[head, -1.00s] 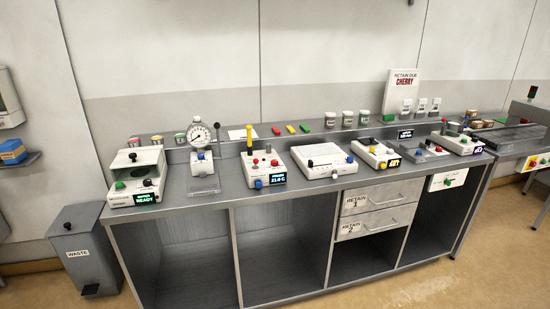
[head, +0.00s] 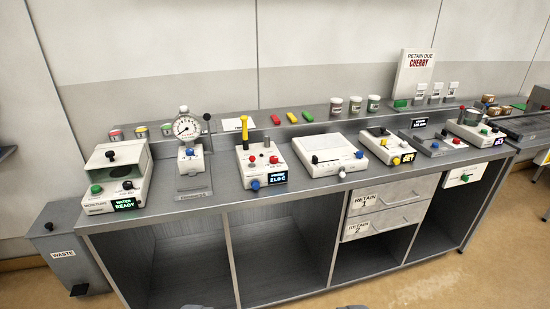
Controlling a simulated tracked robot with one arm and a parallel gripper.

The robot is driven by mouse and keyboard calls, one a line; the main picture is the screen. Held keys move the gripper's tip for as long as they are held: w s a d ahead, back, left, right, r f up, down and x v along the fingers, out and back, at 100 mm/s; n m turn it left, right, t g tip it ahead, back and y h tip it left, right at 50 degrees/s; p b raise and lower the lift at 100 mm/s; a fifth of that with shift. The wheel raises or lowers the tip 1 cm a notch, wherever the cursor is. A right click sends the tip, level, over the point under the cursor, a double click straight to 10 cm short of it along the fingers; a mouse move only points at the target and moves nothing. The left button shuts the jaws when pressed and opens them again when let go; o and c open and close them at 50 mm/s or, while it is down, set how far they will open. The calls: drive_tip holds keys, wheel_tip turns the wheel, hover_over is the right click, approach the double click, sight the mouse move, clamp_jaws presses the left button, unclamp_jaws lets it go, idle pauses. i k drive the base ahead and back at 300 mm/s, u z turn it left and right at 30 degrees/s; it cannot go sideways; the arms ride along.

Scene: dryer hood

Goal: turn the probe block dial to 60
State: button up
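The probe block (head: 262,166) is a white box on the bench, left of centre, with a yellow-handled probe standing at its back left. Its blue dial (head: 255,185) is on the front face, beside a lit display (head: 278,178) that seems to read PROBE 21.0 C. Red knobs sit on its top. The dial's pointer and scale are too small to read. Of my gripper (head: 270,306), only two grey tips show at the bottom edge, wide apart with nothing between them. It is well short of the bench and away from the dial.
A gauge stand (head: 190,150) is left of the block, and a white box with a slider (head: 328,154) is right of it. A water unit (head: 115,180) reads READY. Retain drawers (head: 390,200) and a waste bin (head: 68,250) are below. Floor in front looks clear.

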sight(274, 159)
drive_tip(key=u, duration=0.1)
drive_tip(key=i, duration=2.3)
drive_tip(key=z, duration=0.2)
